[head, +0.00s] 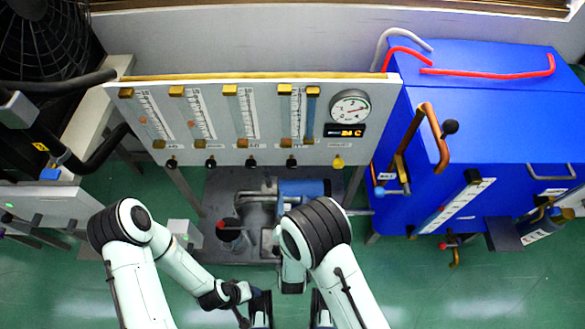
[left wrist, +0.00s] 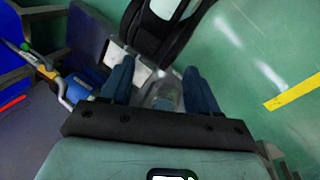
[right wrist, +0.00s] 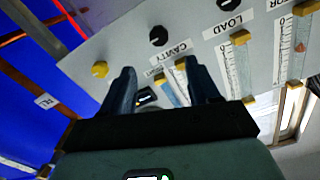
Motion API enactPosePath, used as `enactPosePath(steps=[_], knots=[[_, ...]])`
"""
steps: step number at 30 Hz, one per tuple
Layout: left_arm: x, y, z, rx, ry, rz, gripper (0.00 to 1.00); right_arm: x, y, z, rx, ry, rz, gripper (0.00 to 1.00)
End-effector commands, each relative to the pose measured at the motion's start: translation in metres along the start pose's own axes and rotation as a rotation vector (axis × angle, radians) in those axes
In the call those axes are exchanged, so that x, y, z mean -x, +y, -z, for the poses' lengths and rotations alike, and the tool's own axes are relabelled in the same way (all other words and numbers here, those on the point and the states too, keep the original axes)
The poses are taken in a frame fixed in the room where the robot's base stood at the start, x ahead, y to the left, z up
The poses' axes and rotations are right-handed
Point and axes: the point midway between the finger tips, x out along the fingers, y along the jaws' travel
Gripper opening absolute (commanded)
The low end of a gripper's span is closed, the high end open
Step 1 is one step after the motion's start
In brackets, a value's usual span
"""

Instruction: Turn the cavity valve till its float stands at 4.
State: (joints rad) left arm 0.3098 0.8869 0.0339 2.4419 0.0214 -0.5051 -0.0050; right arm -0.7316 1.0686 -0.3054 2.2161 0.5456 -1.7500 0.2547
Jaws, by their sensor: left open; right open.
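The grey panel (head: 220,146) carries several float tubes with a row of knobs below. The right wrist view shows it upside down. There, the black cavity valve knob (right wrist: 158,36) sits beside the CAVITY label (right wrist: 170,53). In the head view this knob (head: 291,162) is the rightmost black one. The bluish cavity tube (head: 298,112) shows, but I cannot read its float. My right gripper (right wrist: 160,82) is open and empty, with the panel beyond its fingers, apart from the knob. My left gripper (left wrist: 160,85) is open and empty, away from the panel.
A yellow knob (right wrist: 100,69) is beside the cavity knob; the LOAD knob (right wrist: 228,4) is on its other side. A round dial (head: 350,106) tops the panel's right end. A blue cabinet (head: 480,110) with copper pipes stands at right. Green floor is clear at lower right.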

Motion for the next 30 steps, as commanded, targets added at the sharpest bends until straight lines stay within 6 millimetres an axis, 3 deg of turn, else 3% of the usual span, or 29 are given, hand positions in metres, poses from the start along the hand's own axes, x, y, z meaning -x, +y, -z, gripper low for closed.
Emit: enactPosePath(steps=[9,15,28,29,30], knots=[[-0.008,-0.003,0.011,0.003,0.030,0.002,0.61,-0.069,0.001,-0.001,0.000,0.001,-0.001,0.61],[-0.012,-0.005,0.018,0.004,0.049,0.003,0.61,-0.097,0.001,-0.002,0.000,-0.001,-0.002,0.61],[-0.013,-0.005,0.021,0.005,0.057,0.003,0.61,-0.109,0.001,-0.001,0.002,-0.004,-0.001,0.61],[-0.013,-0.005,0.020,0.005,0.057,0.003,0.61,-0.108,0.001,-0.001,0.002,-0.004,-0.001,0.57],[-0.013,-0.005,0.020,0.005,0.057,0.003,0.61,-0.108,0.001,-0.001,0.002,-0.004,-0.001,0.44]])
